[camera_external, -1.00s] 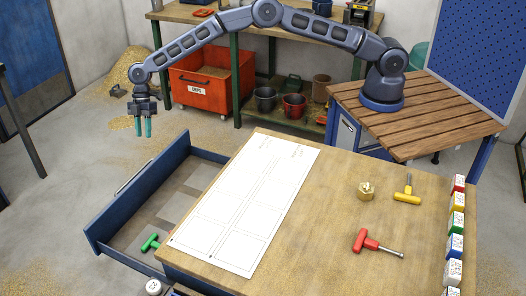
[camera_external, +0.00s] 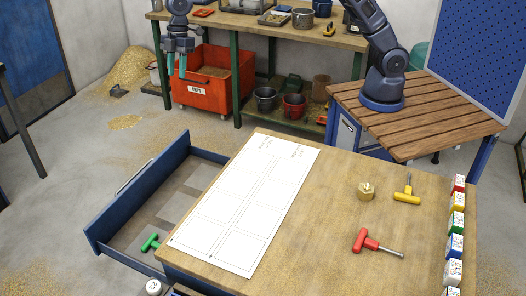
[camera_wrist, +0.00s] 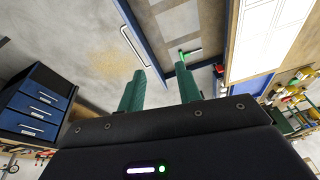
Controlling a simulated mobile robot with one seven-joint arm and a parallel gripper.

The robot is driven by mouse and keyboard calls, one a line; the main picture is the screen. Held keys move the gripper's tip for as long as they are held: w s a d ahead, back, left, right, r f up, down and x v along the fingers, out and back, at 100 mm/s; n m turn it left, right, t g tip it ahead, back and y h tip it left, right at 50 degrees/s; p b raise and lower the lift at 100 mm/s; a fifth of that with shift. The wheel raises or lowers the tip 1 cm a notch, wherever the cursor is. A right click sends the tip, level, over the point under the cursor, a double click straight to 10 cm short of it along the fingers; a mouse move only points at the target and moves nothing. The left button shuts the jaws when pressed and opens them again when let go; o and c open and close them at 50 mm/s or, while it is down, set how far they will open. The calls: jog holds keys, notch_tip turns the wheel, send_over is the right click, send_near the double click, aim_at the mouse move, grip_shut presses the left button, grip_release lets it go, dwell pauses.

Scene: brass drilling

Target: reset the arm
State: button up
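My gripper (camera_external: 177,66) is in the upper left of the external view, raised in front of the orange bin and pointing down. Its two teal fingers stand apart with nothing between them. In the wrist view the fingers (camera_wrist: 160,92) are also spread and empty. My arm rises from its base on the slatted wooden table at the right, and its upper part runs out of the top of the external view.
The open blue drawer (camera_external: 110,232) holds a green T-handle tool (camera_external: 150,243). The workbench (camera_external: 320,240) carries a white sheet (camera_external: 245,205), a brass part (camera_external: 366,190), a yellow T-handle tool (camera_external: 407,194) and a red one (camera_external: 371,243). The orange bin (camera_external: 205,90) stands behind.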

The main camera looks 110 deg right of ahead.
jog(key=s+a+r+m+h, duration=0.1)
jog(key=s+r, duration=0.4)
jog(key=s, duration=0.5)
jog(key=s+a+r+m+t, duration=0.1)
jog(key=s+r, duration=0.4)
jog(key=s, duration=0.4)
jog(key=s+r+m+h, duration=0.1)
jog(key=s+r, duration=0.4)
jog(key=s, duration=0.5)
jog(key=s+d+f+m, duration=0.1)
jog(key=s+f+m, duration=0.1)
jog(key=s, duration=1.3)
jog(key=s+f+m+t, duration=0.1)
jog(key=s+f, duration=0.3)
jog(key=s, duration=1.2)
jog(key=shift+s+d+m+t, duration=0.3)
jog(key=shift+d+m, duration=0.05)
jog(key=shift+m, duration=0.35)
